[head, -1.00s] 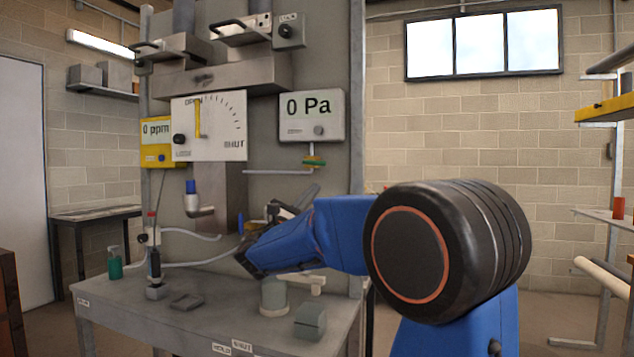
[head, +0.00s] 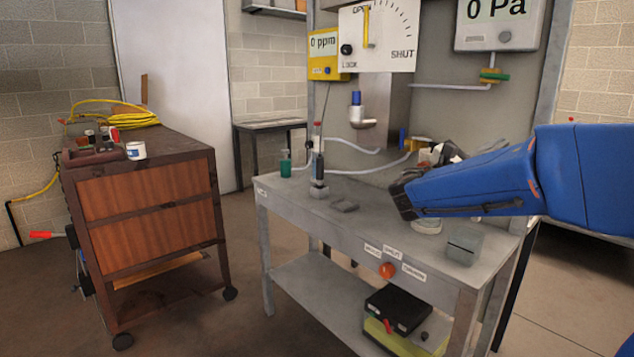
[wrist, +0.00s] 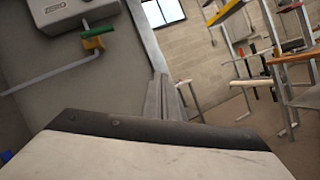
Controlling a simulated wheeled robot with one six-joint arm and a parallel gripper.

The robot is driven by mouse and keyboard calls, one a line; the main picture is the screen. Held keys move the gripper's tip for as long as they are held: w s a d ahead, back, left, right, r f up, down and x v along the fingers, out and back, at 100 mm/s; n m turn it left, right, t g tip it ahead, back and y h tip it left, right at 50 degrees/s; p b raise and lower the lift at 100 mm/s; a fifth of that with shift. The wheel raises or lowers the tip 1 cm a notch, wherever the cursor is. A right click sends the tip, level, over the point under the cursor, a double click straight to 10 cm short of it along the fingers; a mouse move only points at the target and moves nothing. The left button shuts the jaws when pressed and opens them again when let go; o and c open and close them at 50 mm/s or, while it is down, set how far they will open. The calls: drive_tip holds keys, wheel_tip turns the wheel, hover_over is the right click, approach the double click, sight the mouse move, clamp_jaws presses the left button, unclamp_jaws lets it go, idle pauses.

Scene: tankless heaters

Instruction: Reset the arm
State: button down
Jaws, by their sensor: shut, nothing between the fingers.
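My blue arm comes in from the right in the head view, over the grey workbench (head: 300,193). My gripper (wrist: 163,92) shows in the wrist view as narrow grey fingers lying close together, with nothing held. In the head view it is mostly hidden behind my blue arm link; only a dark and pale part (head: 442,153) shows above the link. A large pale and dark surface fills the bottom of the wrist view.
On the bench stand a grey block (head: 464,247), a green bottle (head: 285,164) and an upright probe (head: 319,170). A gauge panel (head: 380,38) and pressure display (head: 499,22) are behind. A brown cart (head: 150,215) stands left, with open floor between cart and bench.

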drive_tip(key=s+d+f+m+g+y, duration=0.2)
drive_tip(key=s+f+m+g+y, duration=0.5)
drive_tip(key=s+f, duration=1.4)
drive_tip(key=s+a+f+m+t+y, duration=0.2)
drive_tip(key=s+a+f+m+y, duration=0.2)
drive_tip(key=a+y, duration=0.3)
drive_tip(key=s+a+f+m+t+y, duration=0.2)
drive_tip(key=s+a+f+m+y, duration=0.2)
drive_tip(key=a, duration=0.7)
wheel_tip(320, 180, down, 3)
drive_tip(key=s+y, duration=0.1)
drive_tip(key=y, duration=0.1)
drive_tip(key=shift+s+a+t+y, duration=0.2)
drive_tip(key=shift+t+y, duration=0.1)
drive_tip(key=shift+y, duration=0.1)
